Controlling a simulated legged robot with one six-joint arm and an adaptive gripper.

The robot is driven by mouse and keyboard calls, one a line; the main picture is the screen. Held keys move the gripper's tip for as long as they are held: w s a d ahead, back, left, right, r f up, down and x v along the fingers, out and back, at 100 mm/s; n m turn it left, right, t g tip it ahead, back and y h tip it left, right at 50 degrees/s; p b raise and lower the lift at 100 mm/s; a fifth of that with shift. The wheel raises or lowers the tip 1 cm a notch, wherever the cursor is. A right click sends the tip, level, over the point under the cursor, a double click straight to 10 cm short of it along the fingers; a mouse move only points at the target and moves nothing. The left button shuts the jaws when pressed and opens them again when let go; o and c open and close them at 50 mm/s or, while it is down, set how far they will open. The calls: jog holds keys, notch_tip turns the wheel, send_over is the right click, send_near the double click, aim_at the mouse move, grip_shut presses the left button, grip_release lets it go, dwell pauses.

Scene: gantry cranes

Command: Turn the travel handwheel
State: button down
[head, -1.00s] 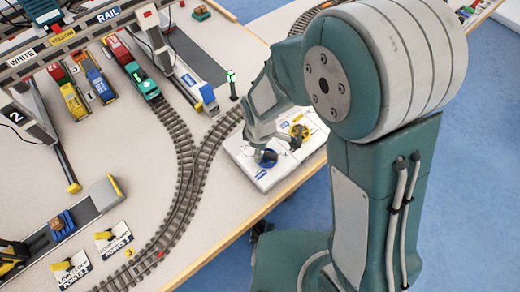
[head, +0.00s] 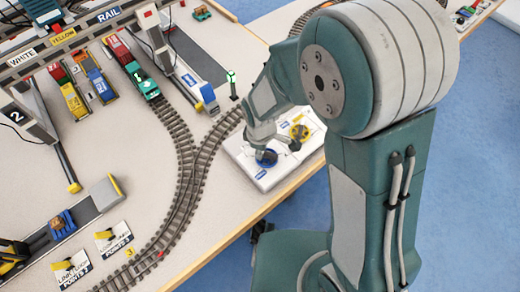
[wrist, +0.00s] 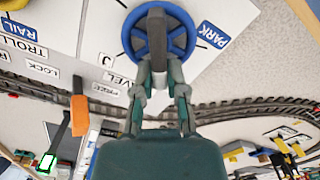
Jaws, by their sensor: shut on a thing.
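The travel handwheel (wrist: 178,45) is a blue spoked wheel at the top middle of the wrist view, with a dark raised grip bar at its hub. It lies flat on a white control panel (wrist: 235,15). In the head view the blue wheel (head: 266,158) is at the panel's near left corner, partly covered by my gripper. My gripper (wrist: 159,80) is shut on the dark grip of the wheel, with its two fingers close together at the grip's lower end. A blue PARK label (wrist: 213,36) sits right of the wheel, and a partly hidden TRAVEL label is below it.
A yellow handwheel (head: 299,132) sits beside the blue one. An orange-tipped lever (wrist: 79,115) stands near the LOCK and FREE labels. Curved track (head: 184,180) runs left of the panel, with model trains and gantry cranes beyond. The table edge is close on the right.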

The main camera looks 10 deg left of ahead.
jog(key=m, duration=0.3)
jog(key=w+m, duration=0.1)
jog(key=m, duration=0.2)
jog(key=shift+d, duration=0.2)
jog(key=m, duration=0.4)
jog(key=shift+w+d, duration=0.2)
jog(key=shift+d, duration=0.05)
jog(key=shift+w+d+m, duration=0.1)
jog(key=shift+d+m, duration=0.1)
jog(key=shift+m, duration=1.4)
jog(key=c, duration=0.7)
grip_release()
notch_tip(320, 180, up, 12)
jog(key=shift+a+f, duration=0.1)
